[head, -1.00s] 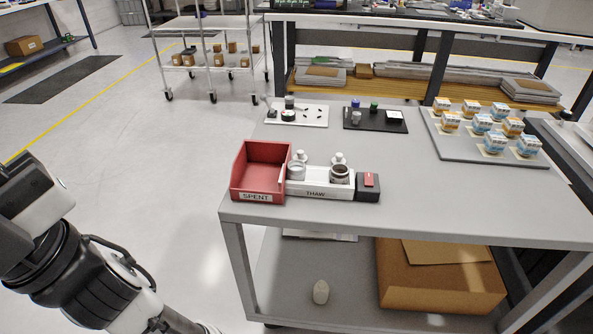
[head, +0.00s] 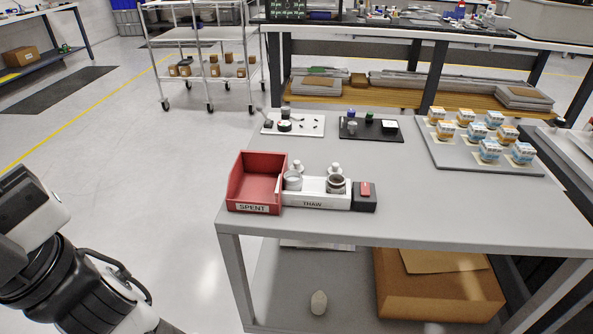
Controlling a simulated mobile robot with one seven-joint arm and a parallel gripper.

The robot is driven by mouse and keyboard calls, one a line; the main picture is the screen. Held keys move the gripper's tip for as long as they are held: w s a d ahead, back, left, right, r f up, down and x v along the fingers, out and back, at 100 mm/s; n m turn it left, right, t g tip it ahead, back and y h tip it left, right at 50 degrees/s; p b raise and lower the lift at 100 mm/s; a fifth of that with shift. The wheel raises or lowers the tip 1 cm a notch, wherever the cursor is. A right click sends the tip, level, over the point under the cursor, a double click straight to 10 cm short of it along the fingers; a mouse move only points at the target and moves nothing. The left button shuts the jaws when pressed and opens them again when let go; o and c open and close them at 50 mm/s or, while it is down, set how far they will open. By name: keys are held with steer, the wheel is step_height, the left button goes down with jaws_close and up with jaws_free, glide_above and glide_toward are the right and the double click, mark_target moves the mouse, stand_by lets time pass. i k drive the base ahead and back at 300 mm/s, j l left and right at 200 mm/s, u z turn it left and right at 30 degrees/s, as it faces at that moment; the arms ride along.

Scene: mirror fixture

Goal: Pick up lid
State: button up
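I cannot tell for sure which thing is the lid. A white holder (head: 312,204) marked THAW stands on the grey table (head: 420,215) near its front left. It holds a clear, pale-looking jar (head: 292,181) and a jar with dark contents (head: 336,184). Two small white knobbed pieces, one behind the clear jar (head: 297,167) and one behind the dark jar (head: 335,168), may be lids. A dark round piece (head: 284,126) lies on a white tray (head: 307,131) farther back. My gripper is out of view; only part of my arm shows at the lower left.
A red bin (head: 255,180) marked SPENT adjoins the holder's left. A black box with a red top (head: 364,197) adjoins its right. A black tray (head: 371,130) with small items and a grey tray (head: 470,155) of small cartons lie behind. The table's front right is clear.

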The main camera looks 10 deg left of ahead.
mark_target(296, 166)
steer(key=i+j+z, duration=0.1)
steer(key=j+z, duration=0.15)
steer(key=j, duration=0.4)
steer(key=j+z, duration=0.2)
steer(key=j, duration=0.5)
steer(key=i+j+z, duration=0.15)
steer(key=j, duration=0.15)
steer(key=j+z, duration=0.15)
steer(key=j, duration=0.2)
steer(key=i+j+z, duration=0.15)
steer(key=j, duration=0.2)
steer(key=i+j+z, duration=0.2)
steer(key=i+j, duration=0.15)
